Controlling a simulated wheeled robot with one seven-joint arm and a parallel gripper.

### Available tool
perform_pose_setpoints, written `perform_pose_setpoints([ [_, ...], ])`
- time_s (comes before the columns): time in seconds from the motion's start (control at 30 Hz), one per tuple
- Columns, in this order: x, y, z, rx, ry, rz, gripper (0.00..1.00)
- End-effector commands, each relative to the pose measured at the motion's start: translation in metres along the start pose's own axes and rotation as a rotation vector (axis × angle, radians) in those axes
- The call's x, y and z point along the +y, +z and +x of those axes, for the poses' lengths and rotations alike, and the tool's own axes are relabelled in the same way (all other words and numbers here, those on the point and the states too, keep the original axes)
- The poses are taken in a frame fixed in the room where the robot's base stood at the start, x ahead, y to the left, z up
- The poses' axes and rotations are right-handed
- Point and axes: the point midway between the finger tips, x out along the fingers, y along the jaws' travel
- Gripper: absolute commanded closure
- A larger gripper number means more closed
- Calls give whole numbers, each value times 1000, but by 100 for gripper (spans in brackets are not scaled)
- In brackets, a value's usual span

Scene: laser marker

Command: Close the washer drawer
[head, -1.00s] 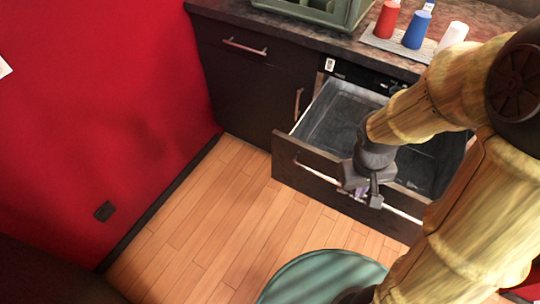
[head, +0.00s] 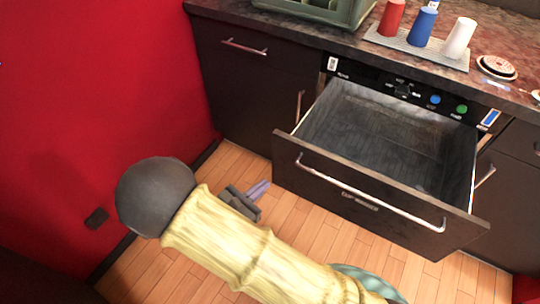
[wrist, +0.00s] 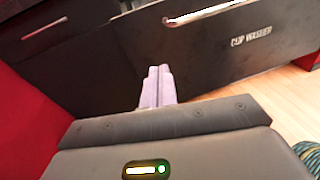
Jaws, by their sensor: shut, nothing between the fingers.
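The washer drawer (head: 330,206) is pulled well out from under the counter, and its grey inside looks empty. A long metal handle (head: 370,190) runs along its dark front. In the wrist view the drawer front (wrist: 215,65) carries the label "CUP WASHER" and part of the handle (wrist: 200,12). My gripper (head: 260,188) is low, in front of the drawer's left end and apart from the handle. In the wrist view its purple fingers (wrist: 158,85) are together, empty, and point at the dark front. Whether they touch it I cannot tell.
Red, blue and white cups (head: 458,38) stand on a mat on the counter (head: 300,33). A closed dark cabinet (head: 250,85) adjoins the drawer on the left. A red wall (head: 90,80) bounds the left side. Wooden floor (head: 300,225) lies in front of the drawer.

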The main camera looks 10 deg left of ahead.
Motion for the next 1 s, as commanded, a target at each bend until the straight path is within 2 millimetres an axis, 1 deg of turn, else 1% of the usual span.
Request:
perform_pose_setpoints([
  [0.03, 12, -5, -14, -36, 76, -26, 100],
  [0.1, 23, -9, -27, -70, 145, -46, 100],
  [0.17, 28, -10, -33, -86, 177, -54, 100],
  [0.23, 31, -10, -35, -93, 191, -57, 100],
  [0.53, 30, -10, -34, -90, 186, -55, 100],
  [0.67, 31, -10, -26, -90, 183, -54, 100],
  [0.77, 33, -9, -14, -90, 182, -54, 100],
  [1.0, 40, -6, 26, -90, 181, -53, 100],
])
